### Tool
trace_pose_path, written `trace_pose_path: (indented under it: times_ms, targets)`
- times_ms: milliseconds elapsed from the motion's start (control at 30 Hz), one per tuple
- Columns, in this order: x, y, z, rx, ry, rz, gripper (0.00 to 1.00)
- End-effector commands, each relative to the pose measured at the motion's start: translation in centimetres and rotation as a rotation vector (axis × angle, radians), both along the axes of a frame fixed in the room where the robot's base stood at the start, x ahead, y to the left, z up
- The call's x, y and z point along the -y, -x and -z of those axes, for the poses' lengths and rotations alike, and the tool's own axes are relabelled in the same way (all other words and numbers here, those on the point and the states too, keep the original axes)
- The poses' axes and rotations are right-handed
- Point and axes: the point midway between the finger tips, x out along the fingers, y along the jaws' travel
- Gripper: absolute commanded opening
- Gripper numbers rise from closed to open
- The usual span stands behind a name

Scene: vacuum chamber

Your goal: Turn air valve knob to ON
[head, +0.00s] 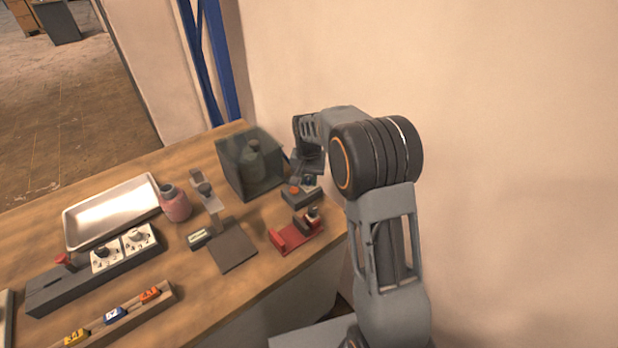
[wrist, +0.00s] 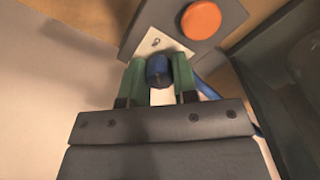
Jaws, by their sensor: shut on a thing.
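The air valve knob, a dark blue knob (wrist: 158,70), stands on a cream plate (wrist: 140,48) on a grey control box (wrist: 150,15). A round orange button (wrist: 201,19) sits beside it on the same box. My gripper (wrist: 160,76) has its two green fingers on either side of the blue knob, shut on it. The plate carries a small dark mark near the knob, too small to read. In the head view the control box (head: 296,201) is at the table's back right, below my gripper (head: 308,178), which partly hides the knob.
A dark see-through chamber (head: 262,180) stands just left of my gripper. A red holder (head: 287,238) lies in front of the control box. A metal tray (head: 110,212), a pink bottle (head: 175,206) and a dark panel with dials (head: 70,285) are farther left. A wall is close behind.

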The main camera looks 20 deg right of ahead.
Motion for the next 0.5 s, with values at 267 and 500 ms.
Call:
trace_pose_path:
  times_ms: [267,500]
  targets:
    - [-0.01,-0.12,-0.15,0.006,-0.001,0.000,0.37]
    - [0.00,-0.05,-0.06,0.002,0.000,0.000,0.52]
